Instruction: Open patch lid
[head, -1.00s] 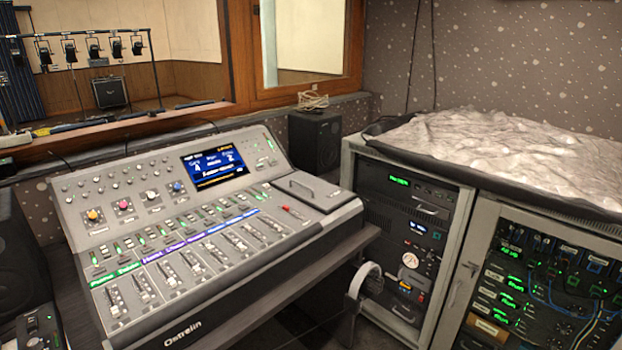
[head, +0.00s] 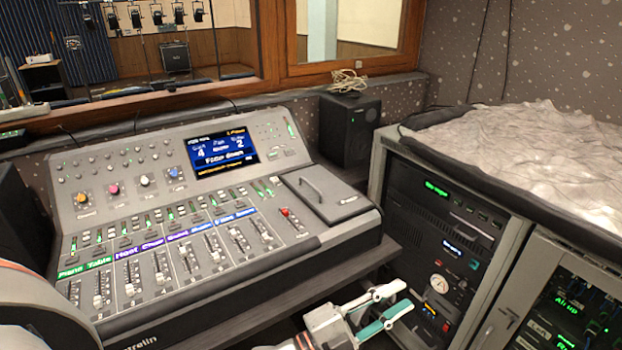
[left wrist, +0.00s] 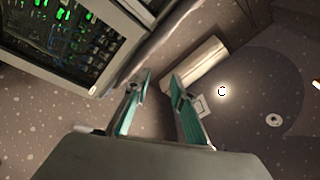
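The patch lid (head: 325,193) is a flat dark grey panel with a bar handle (head: 312,188) at the right end of the mixing console (head: 180,187). It lies shut, flush with the console top. My left gripper (head: 404,297) is below and to the right of the lid, in front of the console's right end and apart from it. Its two teal-and-white fingers are spread with nothing between them. The left wrist view also shows the gripper (left wrist: 160,76) open and empty; the lid is not in that view. My right gripper is not in view.
A rack cabinet (head: 440,235) stands right of the gripper, with a crumpled pale covering (head: 530,150) on top. A black speaker (head: 348,130) stands behind the lid. The space above the lid is clear.

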